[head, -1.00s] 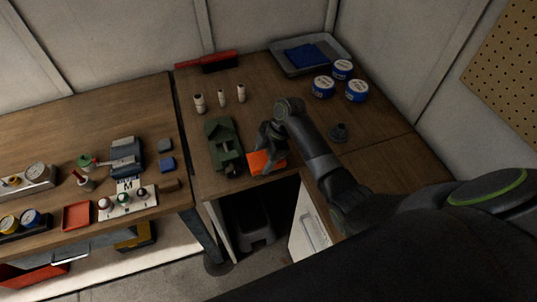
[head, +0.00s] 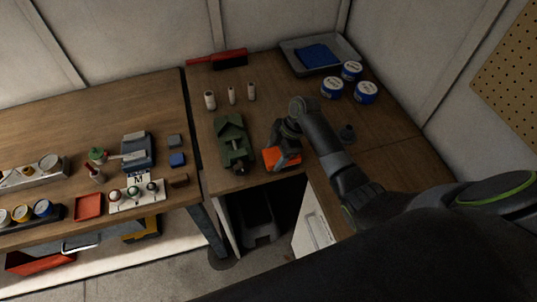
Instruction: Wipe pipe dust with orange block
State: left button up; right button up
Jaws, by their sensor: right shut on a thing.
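My right gripper (head: 287,143) is over the right-hand table near its front edge. It is shut on the orange block (head: 281,159), which shows at the gripper's lower end. I cannot tell whether the block touches the tabletop. A green vise-like device (head: 233,140) stands just left of the gripper. Three small white pipe-like cylinders stand upright behind it: left (head: 210,100), middle (head: 231,96) and right (head: 251,92). No dust can be made out at this size. My left gripper is not in view.
A red-handled brush (head: 230,60) lies at the back. A grey tray (head: 346,50) holds a blue cloth (head: 318,56). The left bench (head: 60,125) carries gauges, bottles and a red tray (head: 89,206).

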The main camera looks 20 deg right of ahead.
jog(key=shift+d, duration=0.5)
jog(key=shift+s+d+f, duration=0.1)
jog(key=shift+d, duration=0.85)
jog(key=shift+s+d+f, duration=0.1)
jog(key=shift+d, duration=0.8)
jog(key=shift+w+a+r, duration=0.1)
notch_tip(320, 180, up, 2)
jog(key=shift+r+p, duration=0.1)
jog(key=shift+p, duration=1)
notch_tip(320, 180, up, 2)
jog(key=shift+r+p, duration=0.1)
jog(key=shift+p, duration=0.6)
jog(key=shift+r, duration=0.75)
